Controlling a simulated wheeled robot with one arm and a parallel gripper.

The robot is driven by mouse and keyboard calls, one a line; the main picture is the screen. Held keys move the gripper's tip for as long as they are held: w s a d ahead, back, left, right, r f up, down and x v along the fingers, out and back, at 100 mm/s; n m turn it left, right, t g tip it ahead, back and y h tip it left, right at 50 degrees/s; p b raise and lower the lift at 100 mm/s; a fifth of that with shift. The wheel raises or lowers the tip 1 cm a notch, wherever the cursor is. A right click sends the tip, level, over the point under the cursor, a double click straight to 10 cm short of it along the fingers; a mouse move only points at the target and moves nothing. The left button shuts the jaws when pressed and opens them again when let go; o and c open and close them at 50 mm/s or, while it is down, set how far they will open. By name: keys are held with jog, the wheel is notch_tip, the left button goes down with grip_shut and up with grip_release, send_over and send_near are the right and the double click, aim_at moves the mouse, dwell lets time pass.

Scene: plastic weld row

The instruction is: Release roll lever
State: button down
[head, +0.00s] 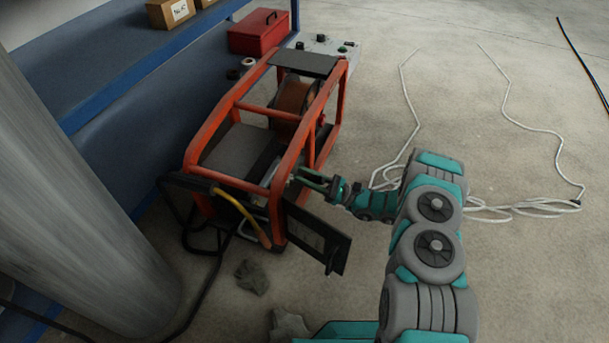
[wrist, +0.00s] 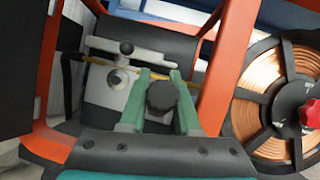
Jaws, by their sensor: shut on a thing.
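The welding wire feeder sits inside an orange-red tube frame (head: 205,133). In the wrist view, my gripper (wrist: 161,78) has its two green fingers on either side of a dark round knob (wrist: 162,97) and is shut on it. The knob looks like the roll lever's end, but its stem is hidden behind the knob and fingers. In the head view my gripper (head: 310,180) reaches into the frame's open side, and the held knob is too small to make out.
A copper wire spool (wrist: 270,90) with a red hub knob is right of the fingers. Orange frame bars (wrist: 222,65) stand close around my gripper. An open dark door panel (head: 318,238) hangs below it. White cable (head: 520,205) lies on the floor at right.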

jog(key=shift+s+d+f+y+p, duration=0.15)
jog(key=shift+f+y+p, duration=0.2)
jog(key=shift+y, duration=0.15)
dwell(0.7)
jog(key=c, duration=0.6)
grip_release()
jog(key=shift+p+v, duration=0.5)
jog(key=shift+v, duration=3.4)
jog(key=shift+d, duration=0.15)
